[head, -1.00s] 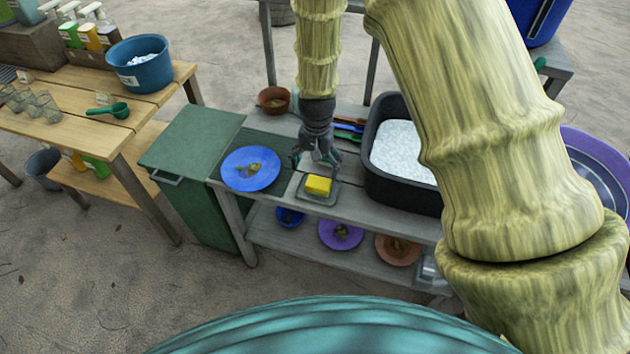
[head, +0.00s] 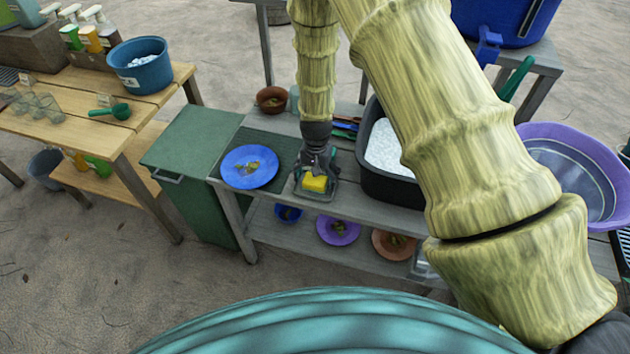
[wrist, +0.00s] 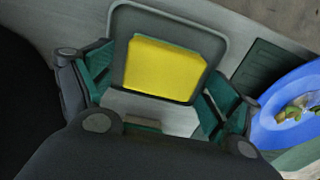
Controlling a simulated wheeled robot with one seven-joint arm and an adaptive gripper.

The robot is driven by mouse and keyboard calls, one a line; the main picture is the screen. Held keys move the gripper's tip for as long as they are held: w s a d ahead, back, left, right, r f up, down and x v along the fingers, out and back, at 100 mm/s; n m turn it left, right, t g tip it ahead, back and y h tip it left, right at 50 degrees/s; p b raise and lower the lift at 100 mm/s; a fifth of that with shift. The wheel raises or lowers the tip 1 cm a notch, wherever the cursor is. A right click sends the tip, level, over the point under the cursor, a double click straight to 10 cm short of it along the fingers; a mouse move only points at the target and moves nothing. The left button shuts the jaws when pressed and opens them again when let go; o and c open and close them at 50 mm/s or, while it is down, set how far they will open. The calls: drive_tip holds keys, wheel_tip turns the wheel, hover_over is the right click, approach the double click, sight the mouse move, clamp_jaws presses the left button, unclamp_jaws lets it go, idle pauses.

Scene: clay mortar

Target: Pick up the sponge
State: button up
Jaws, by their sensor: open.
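The yellow sponge (head: 314,183) with a green layer lies on a small grey tray (head: 328,195) on the grey bench. In the wrist view the sponge (wrist: 165,66) sits inside the rim of the tray (wrist: 224,37). My gripper (head: 316,172) is just above the sponge in the head view. In the wrist view my gripper (wrist: 152,95) is open, with one green-padded finger towards each side of the sponge. I cannot tell whether the fingers touch it. Nothing is held.
A blue plate (head: 249,167) with food scraps lies left of the tray. A black tub (head: 390,188) of suds stands to the right. Brushes and a brown pot (head: 271,99) are behind. A lower shelf holds several dishes.

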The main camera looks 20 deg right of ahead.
sight(317, 180)
drive_tip(key=shift+f, duration=0.1)
drive_tip(key=c, duration=0.9)
drive_tip(key=shift+c, duration=0.2)
drive_tip(key=shift+r+b, duration=0.4)
drive_tip(key=shift+r, duration=0.35)
drive_tip(key=shift+s+r+b, duration=0.25)
drive_tip(key=shift+r+b, duration=0.05)
drive_tip(key=shift+r, duration=0.2)
drive_tip(key=shift+s+r+b, duration=0.25)
drive_tip(key=shift+r+b, duration=0.05)
drive_tip(key=shift+r, duration=0.15)
drive_tip(key=s+a+r+b, duration=0.1)
drive_tip(key=s+b, duration=0.2)
drive_tip(key=s, duration=1.2)
drive_tip(key=shift+r, duration=0.3)
drive_tip(key=shift+a, duration=0.1)
